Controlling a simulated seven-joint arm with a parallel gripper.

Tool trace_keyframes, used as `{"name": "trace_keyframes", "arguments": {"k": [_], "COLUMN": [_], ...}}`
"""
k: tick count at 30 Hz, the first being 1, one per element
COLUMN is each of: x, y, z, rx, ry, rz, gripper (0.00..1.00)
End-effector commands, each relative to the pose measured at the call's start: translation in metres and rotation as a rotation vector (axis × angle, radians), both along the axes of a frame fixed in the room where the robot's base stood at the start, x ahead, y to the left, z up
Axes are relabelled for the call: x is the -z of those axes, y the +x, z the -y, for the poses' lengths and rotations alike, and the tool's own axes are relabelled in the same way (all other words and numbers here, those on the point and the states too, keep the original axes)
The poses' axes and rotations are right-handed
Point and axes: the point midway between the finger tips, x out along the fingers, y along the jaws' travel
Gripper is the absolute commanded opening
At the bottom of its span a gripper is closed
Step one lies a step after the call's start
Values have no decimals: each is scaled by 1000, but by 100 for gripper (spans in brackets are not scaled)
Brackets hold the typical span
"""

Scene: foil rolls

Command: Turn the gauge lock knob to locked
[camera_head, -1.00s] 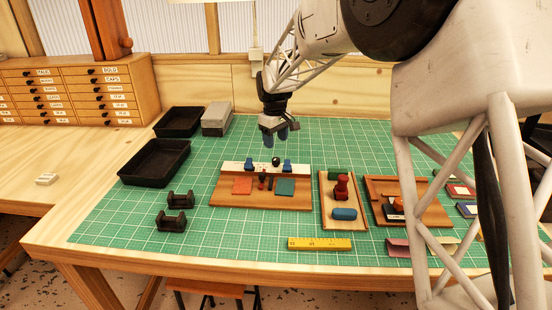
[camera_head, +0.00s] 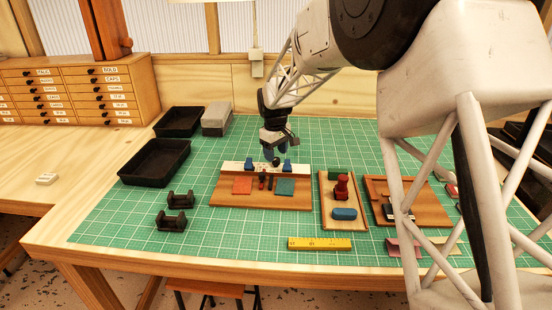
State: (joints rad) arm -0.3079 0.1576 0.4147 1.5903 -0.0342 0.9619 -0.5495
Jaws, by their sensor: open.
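A small black round knob (camera_head: 276,161) stands at the middle of a pale strip (camera_head: 263,169) along the back of a wooden board (camera_head: 260,201). I take it for the gauge lock knob; its locked or unlocked setting is too small to read. Blue blocks (camera_head: 249,164) sit on the strip on either side of the knob. My gripper (camera_head: 276,151) points down, open and empty, just above or behind the knob in the head view. I cannot tell whether the fingertips touch it.
The board also holds a red pad (camera_head: 242,186), a teal pad (camera_head: 286,187) and small upright pieces between them. A stamp tray (camera_head: 344,222) lies to the right. Black trays (camera_head: 155,165) and dark stands (camera_head: 171,220) lie left. A yellow ruler (camera_head: 319,244) lies in front.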

Motion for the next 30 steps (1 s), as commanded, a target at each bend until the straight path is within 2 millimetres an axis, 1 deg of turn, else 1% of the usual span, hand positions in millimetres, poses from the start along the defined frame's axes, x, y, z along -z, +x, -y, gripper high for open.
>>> {"name": "trace_keyframes", "arguments": {"k": [3,9,19,20,21,29,30], "x": [13,25,27,27,27,27,27], "y": [0,1,1,1,1,1,1], "z": [0,1,1,1,1,1,1], "rx": [0,0,0,0,0,0,0], "ry": [-1,0,0,0,0,0,0], "rz": [-1,0,0,0,0,0,0], "gripper": [57,57,57,54,48,8,8]}}
